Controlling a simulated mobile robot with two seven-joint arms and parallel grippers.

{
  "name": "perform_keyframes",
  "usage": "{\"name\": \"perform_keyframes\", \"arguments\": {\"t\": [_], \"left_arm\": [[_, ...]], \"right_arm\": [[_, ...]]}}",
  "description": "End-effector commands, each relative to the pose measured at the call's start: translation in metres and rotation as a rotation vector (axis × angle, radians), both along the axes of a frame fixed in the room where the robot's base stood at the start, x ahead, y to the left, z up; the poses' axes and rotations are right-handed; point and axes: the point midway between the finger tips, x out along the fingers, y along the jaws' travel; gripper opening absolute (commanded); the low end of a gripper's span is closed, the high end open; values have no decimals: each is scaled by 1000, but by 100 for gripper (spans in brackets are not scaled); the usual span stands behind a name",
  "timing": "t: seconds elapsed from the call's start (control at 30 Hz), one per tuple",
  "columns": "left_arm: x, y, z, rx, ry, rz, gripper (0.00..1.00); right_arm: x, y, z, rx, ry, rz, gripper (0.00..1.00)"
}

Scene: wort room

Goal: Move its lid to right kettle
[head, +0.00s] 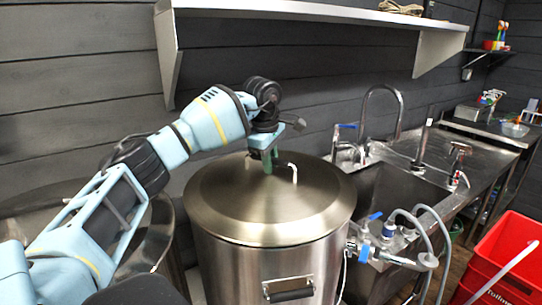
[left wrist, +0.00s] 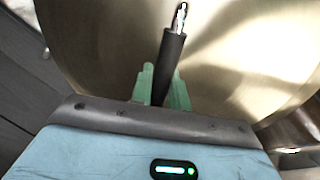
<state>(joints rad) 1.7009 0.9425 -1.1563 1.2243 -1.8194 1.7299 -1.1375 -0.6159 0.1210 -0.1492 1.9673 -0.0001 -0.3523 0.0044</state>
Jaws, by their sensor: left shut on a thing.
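The right kettle (head: 270,270) is a large steel pot with a black-gripped handle and a tap on its side. A domed steel lid (head: 225,205) covers its top and looks level; I cannot tell whether it rests fully on the rim. My left gripper (head: 267,163) is over the middle of the lid. In the left wrist view, its green fingers (left wrist: 163,92) are shut on the lid's dark handle (left wrist: 173,58), with the lid's surface (left wrist: 250,50) behind. The left kettle (head: 160,240) is mostly hidden behind my left arm. My right gripper is not in view.
A steel sink (head: 385,195) with a tall tap stands right of the kettle. Hoses and blue-handled valves (head: 390,230) are close to the kettle's right side. A red crate (head: 508,262) is at lower right. A white shelf (head: 320,12) is on the wall above.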

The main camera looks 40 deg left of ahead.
Motion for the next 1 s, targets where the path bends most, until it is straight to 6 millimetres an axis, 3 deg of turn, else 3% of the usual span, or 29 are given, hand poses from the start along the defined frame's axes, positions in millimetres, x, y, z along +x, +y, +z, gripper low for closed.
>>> {"name": "perform_keyframes", "arguments": {"t": [0.47, 0.5, 0.67, 1.0], "left_arm": [[0, 0, -2, -2, -7, 0, 0], [0, 0, -2, -2, -7, 0, 20], [0, 0, -3, -1, -4, 0, 40], [-1, 0, -4, 1, 2, 0, 42]], "right_arm": [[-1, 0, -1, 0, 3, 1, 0], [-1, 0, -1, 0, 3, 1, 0], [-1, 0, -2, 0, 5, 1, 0], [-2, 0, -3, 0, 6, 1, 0]]}}
